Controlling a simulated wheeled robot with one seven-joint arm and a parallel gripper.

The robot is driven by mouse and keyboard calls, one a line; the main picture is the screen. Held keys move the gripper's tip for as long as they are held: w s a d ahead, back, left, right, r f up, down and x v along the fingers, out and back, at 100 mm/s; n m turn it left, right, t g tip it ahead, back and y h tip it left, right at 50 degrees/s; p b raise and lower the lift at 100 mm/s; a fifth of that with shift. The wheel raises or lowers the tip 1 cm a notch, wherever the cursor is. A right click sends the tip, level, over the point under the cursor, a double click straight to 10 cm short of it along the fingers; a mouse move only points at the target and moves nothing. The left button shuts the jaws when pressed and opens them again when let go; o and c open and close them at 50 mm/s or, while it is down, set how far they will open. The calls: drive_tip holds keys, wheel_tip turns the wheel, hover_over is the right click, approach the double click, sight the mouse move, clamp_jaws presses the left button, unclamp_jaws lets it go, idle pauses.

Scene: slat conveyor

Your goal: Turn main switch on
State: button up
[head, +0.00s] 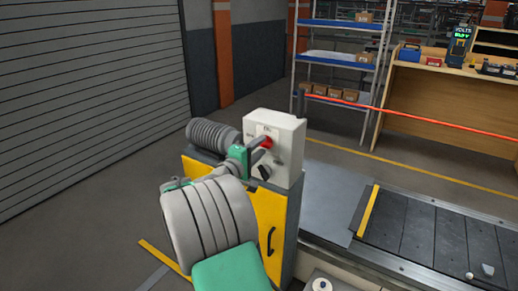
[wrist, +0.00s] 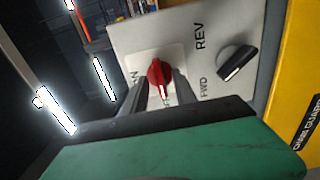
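The red main switch (wrist: 159,75) is a rotary knob on a white plate of the grey control box (head: 287,130). In the wrist view its white mark points down toward the partly hidden OFF lettering, and the ON lettering (wrist: 134,76) is to its left. My gripper (wrist: 160,88) has one dark finger on each side of the knob, with a narrow gap showing beside its lower part. I cannot tell whether either finger touches it. In the head view my gripper (head: 262,146) reaches the box front and partly covers the red switch (head: 267,143).
A black selector knob (wrist: 236,62) marked REV and FWD is right of the red switch. The box stands on a yellow and grey cabinet (head: 270,225). The slat conveyor (head: 430,235) runs to the right. Shelves and a wooden bench (head: 450,105) stand behind.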

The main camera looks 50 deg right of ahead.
drive_tip(key=shift+c, duration=0.4)
clamp_jaws()
drive_tip(key=shift+f+m+b, duration=0.15)
drive_tip(key=shift+m+b, duration=0.15)
drive_tip(key=shift+b, duration=0.2)
drive_tip(key=shift+f+m+b, duration=0.1)
drive_tip(key=shift+m+b, duration=0.4)
drive_tip(key=shift+b, duration=0.15)
drive_tip(key=m+b, duration=1.6)
drive_tip(key=b, duration=0.3)
drive_tip(key=shift+r+m, duration=0.2)
drive_tip(key=shift+m, duration=0.1)
